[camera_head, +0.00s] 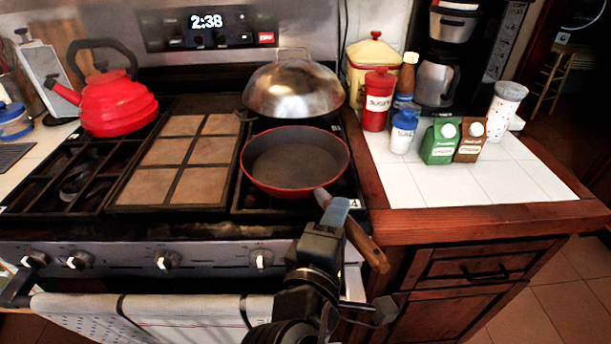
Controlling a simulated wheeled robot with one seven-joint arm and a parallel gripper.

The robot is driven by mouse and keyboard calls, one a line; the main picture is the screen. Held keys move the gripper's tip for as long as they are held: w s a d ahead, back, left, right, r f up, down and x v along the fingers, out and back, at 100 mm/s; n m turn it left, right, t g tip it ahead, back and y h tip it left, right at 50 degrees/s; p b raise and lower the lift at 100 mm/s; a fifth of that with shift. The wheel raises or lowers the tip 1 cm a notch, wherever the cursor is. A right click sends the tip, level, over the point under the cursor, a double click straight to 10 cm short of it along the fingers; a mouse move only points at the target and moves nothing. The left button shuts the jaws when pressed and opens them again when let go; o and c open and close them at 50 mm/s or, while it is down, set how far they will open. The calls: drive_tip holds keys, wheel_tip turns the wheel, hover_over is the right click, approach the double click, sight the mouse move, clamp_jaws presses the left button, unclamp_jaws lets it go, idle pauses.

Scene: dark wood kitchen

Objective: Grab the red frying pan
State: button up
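The red frying pan (292,166) sits flat on the stove's right front burner, with a dark inside and a red rim. Its handle (364,243) has a grey part by the pan and a brown wooden end that points to the lower right, past the stove's front edge. My gripper (336,212) is at the handle, a little way out from the pan's rim, and covers part of it. One blue-grey fingertip shows over the handle. The other finger is hidden or blends in, so I cannot tell whether it is closed on the handle.
A domed metal lid (293,88) covers something behind the pan. A red kettle (112,103) stands at the back left. Tiled counter (500,180) lies to the right, with cartons (440,142) and bottles. Towels (190,312) hang at the oven front.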

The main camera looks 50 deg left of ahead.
clamp_jaws()
idle(1.1)
drive_tip(key=shift+r, duration=0.1)
